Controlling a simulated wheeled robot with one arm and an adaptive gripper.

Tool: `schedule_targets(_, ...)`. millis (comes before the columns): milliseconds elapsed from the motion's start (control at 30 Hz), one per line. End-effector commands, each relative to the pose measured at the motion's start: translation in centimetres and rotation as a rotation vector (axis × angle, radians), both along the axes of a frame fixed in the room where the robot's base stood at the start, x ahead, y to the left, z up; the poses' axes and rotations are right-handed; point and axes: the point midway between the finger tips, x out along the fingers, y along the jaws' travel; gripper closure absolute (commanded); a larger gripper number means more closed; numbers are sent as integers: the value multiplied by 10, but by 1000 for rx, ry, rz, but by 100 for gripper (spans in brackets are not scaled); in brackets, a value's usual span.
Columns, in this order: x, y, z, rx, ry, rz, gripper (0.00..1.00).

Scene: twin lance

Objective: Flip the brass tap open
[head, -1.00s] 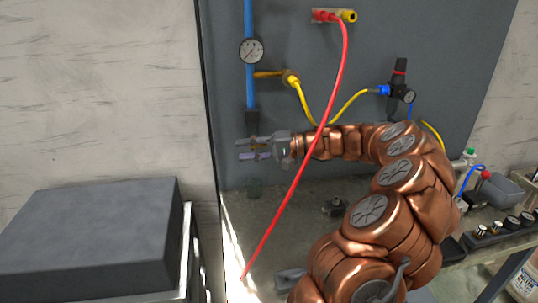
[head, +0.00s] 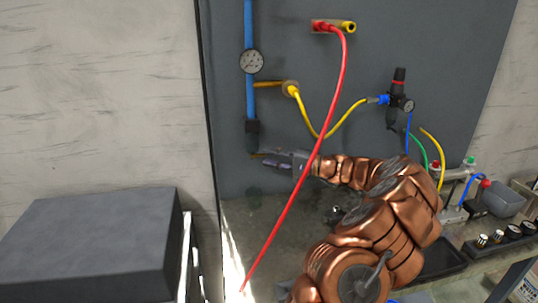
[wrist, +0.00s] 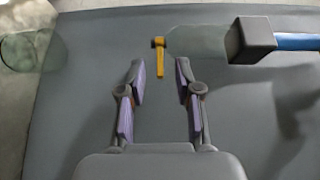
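The brass tap (wrist: 160,57) shows in the wrist view as a small yellow lever with a thicker head, beside the dark block (wrist: 249,40) on the blue pipe (wrist: 298,42). My gripper (wrist: 160,68) is open and empty, with one finger on each side of the lever in the picture and a gap to both. I cannot tell how far the lever is from the fingertips in depth. In the head view my gripper (head: 264,160) is just below the pipe's lower end, and the tap is mostly hidden there by the fingers.
A red hose (head: 325,140) hangs in front of my wrist in the head view. A gauge (head: 252,62) and a yellow hose (head: 310,123) are above. A dark box (head: 90,245) stands at left. A greenish round thing (wrist: 20,50) is at the wrist view's left edge.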

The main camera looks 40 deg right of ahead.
Motion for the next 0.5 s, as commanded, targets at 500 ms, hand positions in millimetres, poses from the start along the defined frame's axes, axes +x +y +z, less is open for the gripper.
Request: schedule_targets(500,8,5,0,-1,-1,-1,75)
